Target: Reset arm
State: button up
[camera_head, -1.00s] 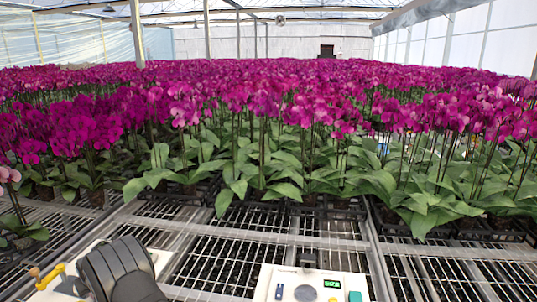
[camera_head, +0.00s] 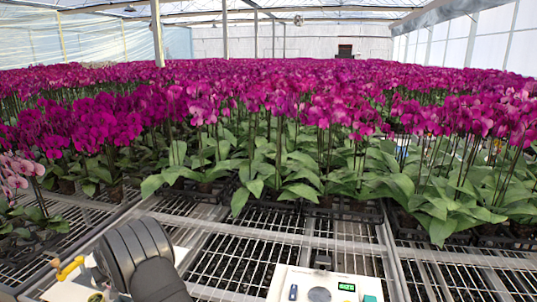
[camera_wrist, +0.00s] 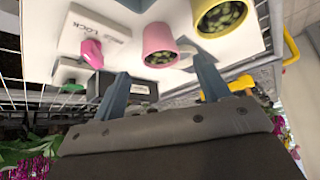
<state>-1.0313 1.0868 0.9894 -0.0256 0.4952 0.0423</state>
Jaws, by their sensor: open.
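My gripper (camera_wrist: 160,68) is open in the wrist view, its two blue-grey fingers apart with nothing held between them. Beyond the fingers is a white panel (camera_wrist: 140,22). A pink pot (camera_wrist: 160,42) and a yellow pot (camera_wrist: 222,16) are there, both with dark, speckled contents. A pink knob (camera_wrist: 92,53) is near the lettering "LOCK". In the head view my dark arm shows at the bottom left, but the gripper itself is out of frame.
A white control box (camera_head: 310,285) with a green display sits at the bottom centre of the head view. A yellow-handled tool (camera_head: 70,268) lies left of my arm. Metal mesh benches (camera_head: 235,260) have bare stretches in front of dense magenta orchids (camera_head: 290,100).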

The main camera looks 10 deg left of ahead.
jog(key=x, duration=0.7)
notch_tip(320, 180, up, 4)
jog(key=w+d+r, duration=0.6)
jog(key=d+r, duration=0.1)
jog(key=d, duration=0.4)
jog(key=w+d+m+t+h, duration=0.1)
jog(key=w+d+m, duration=0.2)
jog(key=w+d, duration=0.6)
jog(key=w+d+m+t+h, duration=0.1)
jog(key=w+d, duration=0.8)
jog(key=d, duration=1.2)
jog(key=w+d+m+h, duration=0.2)
jog(key=w+d+m, duration=0.4)
jog(key=d, duration=0.9)
jog(key=w, duration=0.3)
jog(key=shift+d+f+t+h, duration=0.15)
jog(key=shift+d+t+h, duration=0.15)
jog(key=shift+d+t, duration=0.1)
jog(key=shift+w, duration=0.1)
